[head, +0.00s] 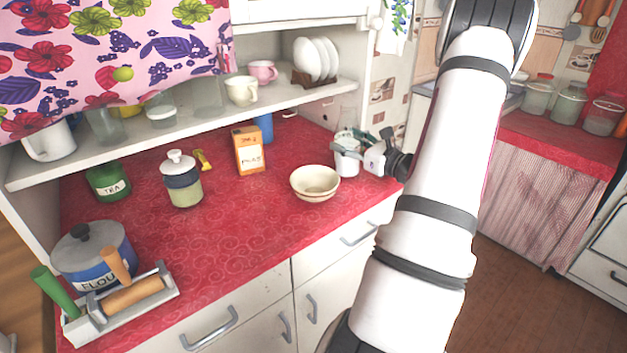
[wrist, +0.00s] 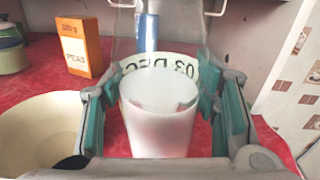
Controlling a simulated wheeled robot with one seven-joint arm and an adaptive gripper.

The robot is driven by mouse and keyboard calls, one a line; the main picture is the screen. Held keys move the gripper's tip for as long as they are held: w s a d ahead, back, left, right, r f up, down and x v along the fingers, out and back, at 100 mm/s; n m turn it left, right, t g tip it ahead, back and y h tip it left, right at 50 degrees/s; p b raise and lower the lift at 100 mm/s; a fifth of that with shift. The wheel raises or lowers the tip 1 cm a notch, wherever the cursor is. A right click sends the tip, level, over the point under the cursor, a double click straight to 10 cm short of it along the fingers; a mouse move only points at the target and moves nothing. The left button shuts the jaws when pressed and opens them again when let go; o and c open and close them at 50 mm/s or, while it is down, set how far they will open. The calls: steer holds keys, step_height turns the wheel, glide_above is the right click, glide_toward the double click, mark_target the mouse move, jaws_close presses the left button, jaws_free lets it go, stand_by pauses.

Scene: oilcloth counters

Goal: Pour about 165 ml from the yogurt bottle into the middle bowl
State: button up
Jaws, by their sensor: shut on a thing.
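A cream bowl (head: 315,182) stands on the red counter near its front edge, and I see no other bowl for certain. It shows at the left of the wrist view (wrist: 35,135); its visible inside looks empty. My gripper (head: 362,155) is just right of and behind the bowl. It is shut on the yogurt bottle (head: 347,163), which looks upright, with clear glass above white contents. In the wrist view the white part of the bottle (wrist: 158,130) is between the teal finger pads, with a dated label behind. I cannot tell whether its base touches the counter.
An orange peas box (head: 249,151) and a blue cylinder (head: 263,128) stand behind the bowl. A lidded jar (head: 182,180), green tea tin (head: 108,182), flour pot (head: 93,255) and rolling-pin rack (head: 122,305) are left. A shelf (head: 180,130) overhangs the back. Counter left of the bowl is clear.

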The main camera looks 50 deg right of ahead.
steer(key=n+b, duration=0.2)
steer(key=n, duration=0.1)
steer(key=shift+r, duration=0.2)
steer(key=n+b, duration=0.3)
steer(key=shift+w+a+f+n+b, duration=0.1)
steer(key=shift+a+f+n+b, duration=0.1)
steer(key=shift+f+n+b, duration=0.1)
steer(key=n+b, duration=0.1)
steer(key=d+f+n+b, duration=0.1)
steer(key=n+b, duration=0.1)
steer(key=shift+d+f+n+b, duration=0.25)
steer(key=shift+f+n+b, duration=0.05)
steer(key=shift+n+b, duration=0.1)
steer(key=f+n+b, duration=0.1)
steer(key=n+b, duration=0.2)
steer(key=shift+s+d+f, duration=0.2)
steer(key=shift+d+f, duration=0.15)
steer(key=shift+d, duration=0.05)
steer(key=shift+a+r+n+b, duration=0.55)
steer(key=shift+n+b, duration=0.15)
steer(key=shift+b, duration=0.4)
steer(key=shift+w+a+r+b, duration=0.1)
steer(key=shift+a+r+b, duration=0.1)
steer(key=shift+b, duration=0.25)
steer(key=shift+n+b, duration=0.5)
steer(key=shift+b, duration=0.05)
steer(key=shift+d, duration=0.3)
steer(key=shift+n+b, duration=0.6)
steer(key=shift+b, duration=0.6)
